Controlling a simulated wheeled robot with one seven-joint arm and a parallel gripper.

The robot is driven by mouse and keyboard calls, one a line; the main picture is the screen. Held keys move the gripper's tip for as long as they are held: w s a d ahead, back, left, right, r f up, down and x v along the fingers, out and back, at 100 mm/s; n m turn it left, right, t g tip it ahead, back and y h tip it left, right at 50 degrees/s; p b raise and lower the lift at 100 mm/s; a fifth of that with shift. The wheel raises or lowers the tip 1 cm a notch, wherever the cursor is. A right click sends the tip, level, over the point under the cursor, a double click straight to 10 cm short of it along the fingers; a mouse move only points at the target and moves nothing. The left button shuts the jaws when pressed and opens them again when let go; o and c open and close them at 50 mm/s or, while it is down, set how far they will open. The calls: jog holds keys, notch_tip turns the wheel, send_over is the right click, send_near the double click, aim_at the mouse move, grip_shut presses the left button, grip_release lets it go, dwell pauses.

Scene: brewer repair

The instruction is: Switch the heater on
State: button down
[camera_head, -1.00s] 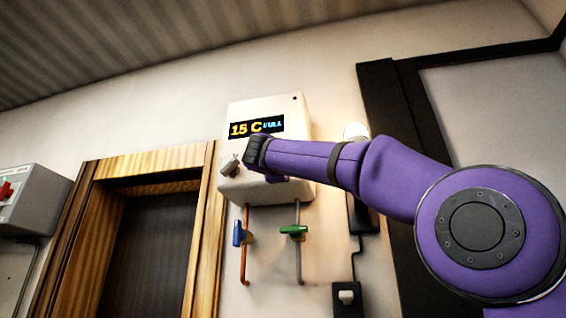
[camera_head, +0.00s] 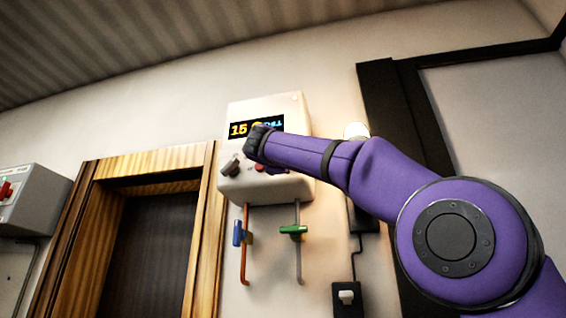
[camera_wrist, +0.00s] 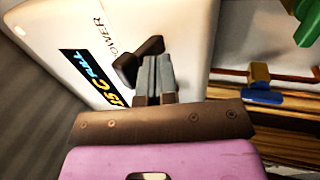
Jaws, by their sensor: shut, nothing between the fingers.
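The heater is a white wall box (camera_head: 240,190) with a lit display (camera_head: 239,130), partly covered by my wrist, reading 15 C. A dark grey knob (camera_head: 231,167) is on its lower left front. A small red part (camera_head: 259,168) shows below my wrist. A small dot (camera_head: 295,97) at the upper right corner looks pale. In the wrist view, my gripper (camera_wrist: 155,60) is shut and empty, its tips close to the dark knob (camera_wrist: 127,66); I cannot tell whether they touch. The word POWER shows on the heater (camera_wrist: 150,16) beside it.
Below the heater are a blue valve handle (camera_head: 238,233) and a green one (camera_head: 293,230) on pipes. A wooden door frame (camera_head: 205,210) is to the left. A grey box (camera_head: 35,190) with a red switch hangs at far left. A black-boxed switch (camera_head: 346,297) is low right.

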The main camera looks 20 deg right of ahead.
jog(key=shift+s+a, duration=0.1)
jog(key=shift+s, duration=0.05)
jog(key=shift+v, duration=1.55)
jog(key=s+a, duration=0.4)
jog(key=s, duration=0.1)
jog(key=shift+s, duration=0.2)
jog(key=shift+f, duration=0.2)
